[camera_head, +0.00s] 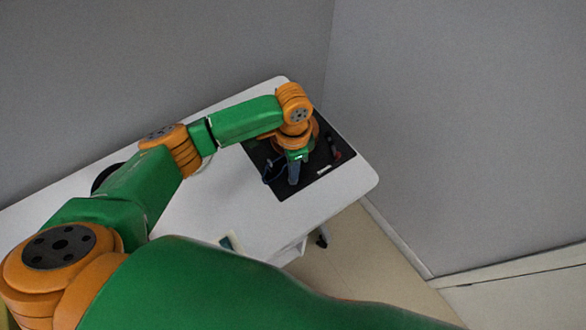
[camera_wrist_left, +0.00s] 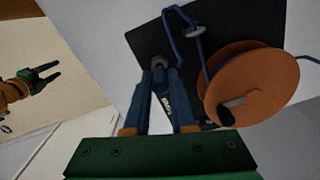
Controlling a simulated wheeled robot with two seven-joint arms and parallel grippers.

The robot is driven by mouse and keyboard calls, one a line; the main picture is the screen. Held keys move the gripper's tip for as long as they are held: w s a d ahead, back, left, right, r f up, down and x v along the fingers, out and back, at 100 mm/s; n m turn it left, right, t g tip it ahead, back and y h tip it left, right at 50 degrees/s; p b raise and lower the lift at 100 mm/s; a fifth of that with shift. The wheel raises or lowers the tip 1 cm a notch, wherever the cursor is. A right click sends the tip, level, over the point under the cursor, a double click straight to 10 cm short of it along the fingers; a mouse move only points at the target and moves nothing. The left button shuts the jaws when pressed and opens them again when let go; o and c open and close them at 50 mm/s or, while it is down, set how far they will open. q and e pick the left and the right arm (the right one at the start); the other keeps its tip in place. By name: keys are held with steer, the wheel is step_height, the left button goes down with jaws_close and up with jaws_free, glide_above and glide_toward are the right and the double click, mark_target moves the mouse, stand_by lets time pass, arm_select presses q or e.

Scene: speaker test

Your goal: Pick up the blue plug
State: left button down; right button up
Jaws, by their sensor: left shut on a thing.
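My left gripper (camera_head: 293,177) points down over the black mat (camera_head: 262,152) on the white table. In the left wrist view, its two fingertips (camera_wrist_left: 160,76) are close together on a small dark blue-grey piece (camera_wrist_left: 158,62), which looks like the blue plug. Its outline is mostly hidden by the fingers. A blue cable (camera_wrist_left: 168,28) runs near it and loops up over the mat. My right gripper (camera_wrist_left: 46,76) shows at the left of the left wrist view, fingers apart and empty, away from the mat.
An orange spool-like round thing (camera_wrist_left: 252,85) stands right of the fingers in the left wrist view. A dark red and black item (camera_head: 334,148) and a small white piece (camera_head: 324,170) lie on the mat's right side. The white table (camera_head: 215,205) is mostly clear; grey walls stand behind.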

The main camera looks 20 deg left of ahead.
arm_select(q)
steer(key=s+d+r+p, duration=0.2)
steer(key=s+r+p, duration=0.1)
steer(key=s+r, duration=0.8)
steer(key=s, duration=0.2)
steer(key=shift+s+d+r, duration=0.25)
steer(key=shift+s+d, duration=0.05)
steer(key=shift+s, duration=0.1)
step_height(320, 180, up, 11)
steer(key=p, duration=1.3)
steer(key=shift+p, duration=0.3)
